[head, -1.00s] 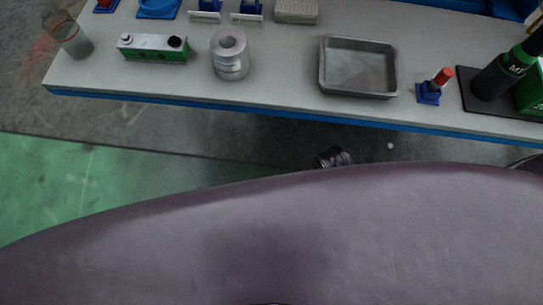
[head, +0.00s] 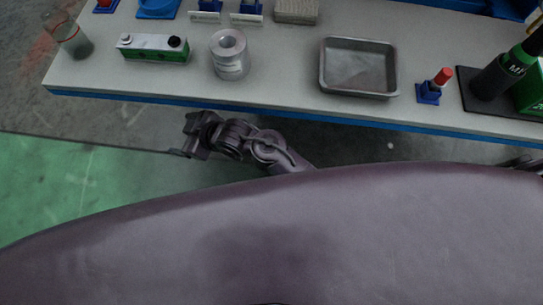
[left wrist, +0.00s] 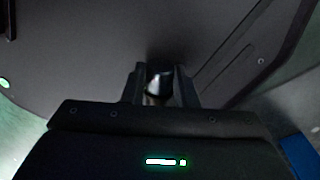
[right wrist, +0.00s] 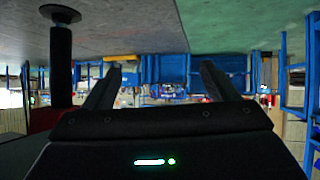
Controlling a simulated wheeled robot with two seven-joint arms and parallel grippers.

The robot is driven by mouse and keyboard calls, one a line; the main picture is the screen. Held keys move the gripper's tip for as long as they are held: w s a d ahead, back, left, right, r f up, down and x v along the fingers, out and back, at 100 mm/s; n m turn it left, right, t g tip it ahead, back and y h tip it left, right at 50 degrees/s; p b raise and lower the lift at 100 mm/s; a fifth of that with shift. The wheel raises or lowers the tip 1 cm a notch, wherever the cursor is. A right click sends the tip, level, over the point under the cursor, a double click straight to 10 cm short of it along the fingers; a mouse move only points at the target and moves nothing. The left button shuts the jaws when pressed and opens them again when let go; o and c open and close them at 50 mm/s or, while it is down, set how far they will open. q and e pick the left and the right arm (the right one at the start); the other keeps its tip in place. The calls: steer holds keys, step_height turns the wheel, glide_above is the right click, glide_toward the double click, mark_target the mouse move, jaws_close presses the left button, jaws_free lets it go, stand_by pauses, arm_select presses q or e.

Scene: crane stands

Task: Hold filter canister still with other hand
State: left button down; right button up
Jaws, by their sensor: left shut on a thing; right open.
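The silver, round canister (head: 229,62) with a hole in its top stands upright on the bench; I take it for the filter canister. In the left wrist view my left gripper (left wrist: 160,82) is shut on a small shiny thing (left wrist: 158,84), mostly hidden between the fingers. The left gripper is not clear in the head view.
Bench space between canister and tray is clear.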

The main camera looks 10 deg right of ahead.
steer(key=s+a+r+n+g+y, duration=0.4)
steer(key=a+r+n, duration=0.3)
steer(key=a+r, duration=0.2)
steer(key=s+a+r+n+g+y, duration=0.3)
steer(key=s+a+r+n+y, duration=0.1)
steer(key=a+r+n, duration=0.4)
step_height(320, 180, up, 11)
steer(key=n+g+h, duration=0.3)
steer(key=n+h, duration=0.2)
steer(key=h, duration=1.1)
glide_above(233, 46)
steer(key=w, duration=0.4)
steer(key=shift+w+d+f, duration=0.1)
steer(key=shift+f, duration=0.05)
steer(key=shift+d+x, duration=0.15)
steer(key=shift+x, duration=1.35)
steer(key=shift+d+x, duration=0.15)
steer(key=shift+x, duration=1.4)
steer(key=shift+d+x, duration=0.15)
steer(key=shift+x, duration=1.35)
